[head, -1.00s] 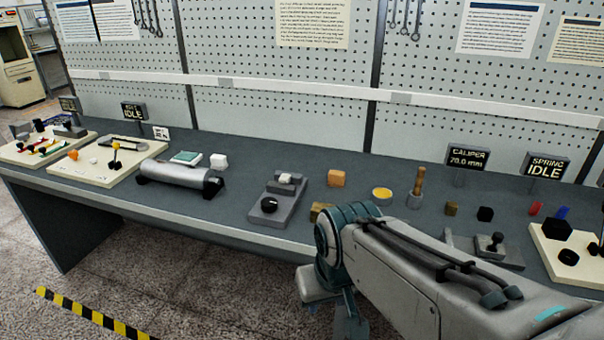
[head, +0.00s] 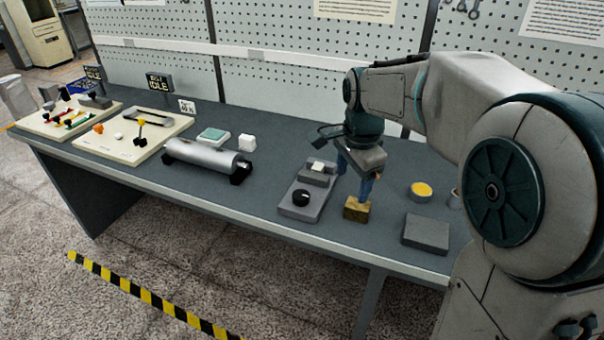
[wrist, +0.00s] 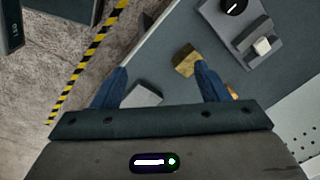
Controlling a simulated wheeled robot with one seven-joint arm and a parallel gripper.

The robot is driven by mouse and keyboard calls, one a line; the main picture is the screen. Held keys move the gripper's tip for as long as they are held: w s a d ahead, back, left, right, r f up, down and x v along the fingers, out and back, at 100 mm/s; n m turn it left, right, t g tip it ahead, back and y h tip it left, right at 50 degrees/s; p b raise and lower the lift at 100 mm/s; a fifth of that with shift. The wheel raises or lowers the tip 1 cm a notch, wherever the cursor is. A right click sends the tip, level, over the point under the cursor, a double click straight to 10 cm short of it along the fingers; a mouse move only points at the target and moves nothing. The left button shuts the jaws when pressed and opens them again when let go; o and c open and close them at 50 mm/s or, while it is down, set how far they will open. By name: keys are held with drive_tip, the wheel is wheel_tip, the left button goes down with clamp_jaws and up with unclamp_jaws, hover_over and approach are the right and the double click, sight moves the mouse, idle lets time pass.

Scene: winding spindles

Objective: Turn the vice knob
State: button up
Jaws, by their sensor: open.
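The vice (head: 294,211) is a grey base near the front edge of the bench, with a raised jaw block at its back and a small white block in it. Its black knob (head: 301,198) stands on the front part of the base. My gripper (head: 354,178) is open and points down, just right of the vice and apart from the knob. In the wrist view, the knob (wrist: 234,6) is at the top right, beyond the blue fingers of my gripper (wrist: 160,70). Nothing shows held between the fingers.
A brass block (head: 357,210) sits by my fingertips; I cannot tell if they touch. A grey slab (head: 426,233) and a yellow-topped cup (head: 420,191) stand to the right. A metal cylinder (head: 203,157) lies to the left.

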drive_tip(key=w+a+m+p, duration=0.2)
drive_tip(key=w+a+m, duration=0.4)
drive_tip(key=w, duration=0.3)
drive_tip(key=m+g+p, duration=0.1)
drive_tip(key=m, duration=0.5)
hover_over(301, 194)
wheel_tip(301, 194, down, 5)
wheel_tip(301, 194, down, 13)
drive_tip(key=p, duration=0.2)
drive_tip(key=shift+f+p, duration=0.1)
drive_tip(key=shift+p, duration=0.3)
drive_tip(key=c, duration=1)
